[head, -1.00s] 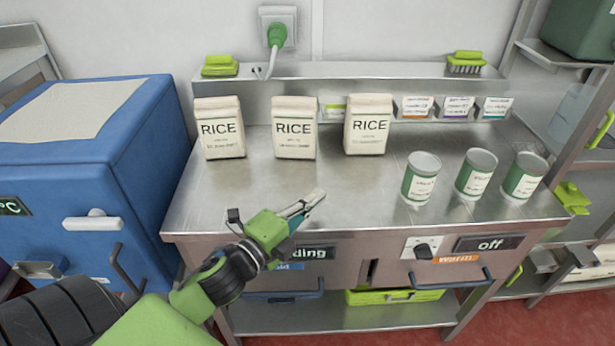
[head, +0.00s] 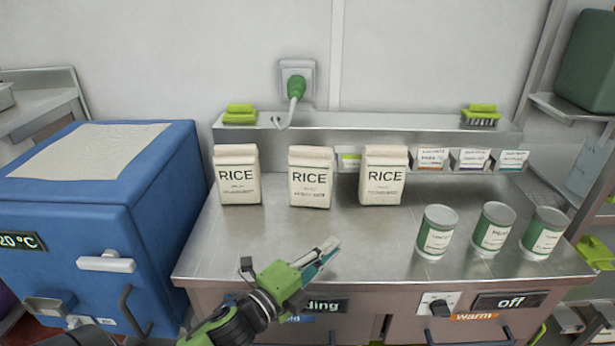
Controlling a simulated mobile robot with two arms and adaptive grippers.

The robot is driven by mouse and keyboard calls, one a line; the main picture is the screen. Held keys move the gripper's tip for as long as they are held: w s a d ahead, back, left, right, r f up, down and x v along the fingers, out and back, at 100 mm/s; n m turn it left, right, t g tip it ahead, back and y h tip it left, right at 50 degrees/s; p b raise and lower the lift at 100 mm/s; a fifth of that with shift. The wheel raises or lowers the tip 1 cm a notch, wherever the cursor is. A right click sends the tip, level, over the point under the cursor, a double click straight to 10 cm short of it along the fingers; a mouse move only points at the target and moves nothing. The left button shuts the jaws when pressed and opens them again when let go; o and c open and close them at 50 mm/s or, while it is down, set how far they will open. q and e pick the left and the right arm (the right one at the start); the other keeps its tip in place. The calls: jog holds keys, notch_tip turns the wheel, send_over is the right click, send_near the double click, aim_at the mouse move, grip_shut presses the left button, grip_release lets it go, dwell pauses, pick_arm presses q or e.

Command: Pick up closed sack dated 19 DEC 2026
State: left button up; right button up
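Three white sacks marked RICE stand upright in a row at the back of the steel counter: a left sack (head: 237,176), a middle sack (head: 311,178) and a right sack (head: 383,176). The tops of all three look folded shut. Small print under RICE is too small to read, so I cannot tell which is dated 19 DEC 2026. My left gripper (head: 325,258) is over the front of the counter, in front of the middle sack and apart from it. It holds no sack; whether its fingers are parted is unclear. My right gripper is not in view.
Three green-and-white cans (head: 494,229) stand on the right of the steel counter (head: 250,235). A shelf ledge (head: 360,126) behind the sacks bears green brushes. A blue cooler box (head: 95,190) stands at the left. The counter between gripper and sacks is clear.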

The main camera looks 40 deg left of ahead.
pick_arm(q)
jog(key=o, duration=0.6)
jog(key=shift+r+p, duration=0.3)
jog(key=shift+r, duration=0.05)
jog(key=o, duration=1.8)
notch_tip(320, 180, up, 5)
jog(key=p, duration=0.5)
jog(key=shift+c, duration=0.2)
jog(key=n+g+y, duration=0.2)
jog(key=n+y, duration=0.9)
jog(key=n, duration=1.4)
send_near(309, 168)
jog(key=p+x, duration=0.2)
jog(key=x, duration=0.6)
jog(key=shift+w+a, duration=0.3)
jog(key=shift+w, duration=0.15)
jog(key=shift+p+x, duration=0.8)
jog(key=shift+x, duration=1.5)
